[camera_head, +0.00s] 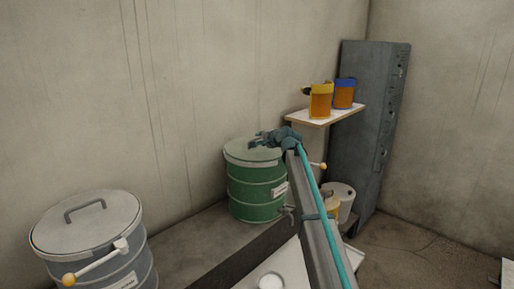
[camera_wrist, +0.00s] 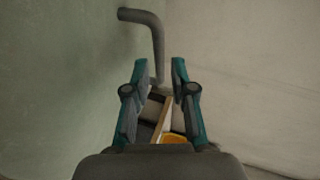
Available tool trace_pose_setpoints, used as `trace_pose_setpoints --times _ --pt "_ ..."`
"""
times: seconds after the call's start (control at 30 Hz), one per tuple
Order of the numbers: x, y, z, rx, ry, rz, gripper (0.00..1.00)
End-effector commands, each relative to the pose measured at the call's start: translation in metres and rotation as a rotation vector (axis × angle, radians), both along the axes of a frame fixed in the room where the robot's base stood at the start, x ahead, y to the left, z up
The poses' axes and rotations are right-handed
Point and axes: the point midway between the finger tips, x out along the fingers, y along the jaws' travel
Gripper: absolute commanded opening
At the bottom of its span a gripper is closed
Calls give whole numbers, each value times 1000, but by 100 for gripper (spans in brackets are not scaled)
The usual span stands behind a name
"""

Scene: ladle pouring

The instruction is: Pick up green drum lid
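The green drum (camera_head: 256,192) stands against the back wall in the head view, with its pale grey-green lid (camera_head: 236,154) on top. My gripper (camera_head: 254,142) is over the lid and covers part of it. In the wrist view, the lid's greenish surface (camera_wrist: 60,90) fills the left side. The lid's bent grey handle (camera_wrist: 150,25) runs down to between the two teal fingers of my gripper (camera_wrist: 159,66). The fingers are apart, with visible gaps to the handle. Whether either finger touches it cannot be seen.
A grey drum with a handled lid (camera_head: 75,235) stands at the front left, with a yellow-tipped lever by it. A shelf (camera_head: 318,119) to the right holds an orange jug (camera_head: 321,102) and a blue-topped jug (camera_head: 345,93). A tall grey cabinet (camera_head: 365,130) stands behind. Walls are close.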

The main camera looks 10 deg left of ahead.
Motion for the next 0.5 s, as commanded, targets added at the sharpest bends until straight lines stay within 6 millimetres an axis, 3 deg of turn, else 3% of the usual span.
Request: trace_pose_setpoints --times 0.23,0.5 --pt "26 20 -9 0 1 0 25" --pt "29 23 -13 0 -1 -1 25"
